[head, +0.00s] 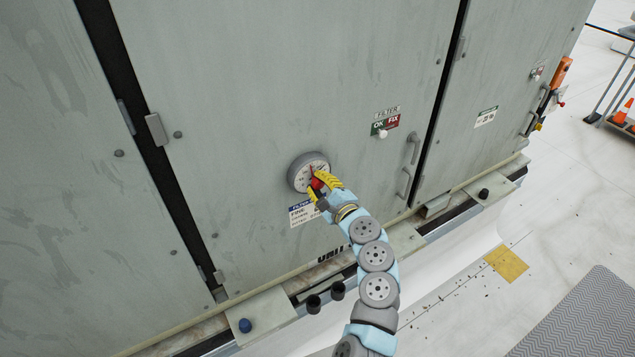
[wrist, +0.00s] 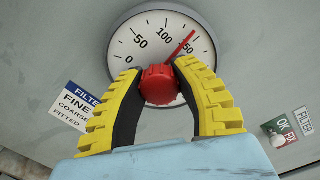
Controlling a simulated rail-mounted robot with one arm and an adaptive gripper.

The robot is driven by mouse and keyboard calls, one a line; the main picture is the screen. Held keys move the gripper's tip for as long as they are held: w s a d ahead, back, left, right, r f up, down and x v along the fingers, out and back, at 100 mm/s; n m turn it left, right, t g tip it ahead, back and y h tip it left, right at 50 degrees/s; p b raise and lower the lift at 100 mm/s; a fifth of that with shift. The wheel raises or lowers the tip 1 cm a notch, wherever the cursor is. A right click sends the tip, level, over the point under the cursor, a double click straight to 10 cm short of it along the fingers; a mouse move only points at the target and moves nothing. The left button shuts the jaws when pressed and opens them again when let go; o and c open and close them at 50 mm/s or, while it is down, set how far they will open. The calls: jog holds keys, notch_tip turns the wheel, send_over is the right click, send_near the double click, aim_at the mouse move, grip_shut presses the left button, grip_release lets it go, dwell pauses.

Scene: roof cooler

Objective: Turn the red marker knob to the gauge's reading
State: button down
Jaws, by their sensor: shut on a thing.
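The round gauge (wrist: 147,35) has a grey rim and a white face marked 50, 100 and 150. It also shows on the cabinet door in the head view (head: 297,171). The red marker knob (wrist: 160,88) sits at the lower middle of the dial. My gripper (wrist: 158,72) has its yellow-and-black fingers shut on the knob, one on each side. In the head view my gripper (head: 319,184) reaches the gauge from below right. A red pointer (wrist: 181,44) slants up right, close to the 150 mark. I cannot make out a separate dark needle; the knob and fingers cover the lower dial.
A FILTER label (wrist: 77,106) is left below the gauge. An OK/FIX plate (head: 385,123) with a white knob is to the right. Door handles (head: 413,148) stick out farther right. A ledge (head: 262,315) with dark round caps runs below.

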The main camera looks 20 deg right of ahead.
jog(key=shift+r, duration=0.1)
jog(key=c, duration=0.7)
grip_release()
jog(key=shift+s, duration=0.15)
jog(key=s+d, duration=0.2)
jog(key=s, duration=0.9)
jog(key=shift+s+r, duration=0.2)
jog(key=shift+s, duration=0.05)
jog(key=shift+f, duration=0.1)
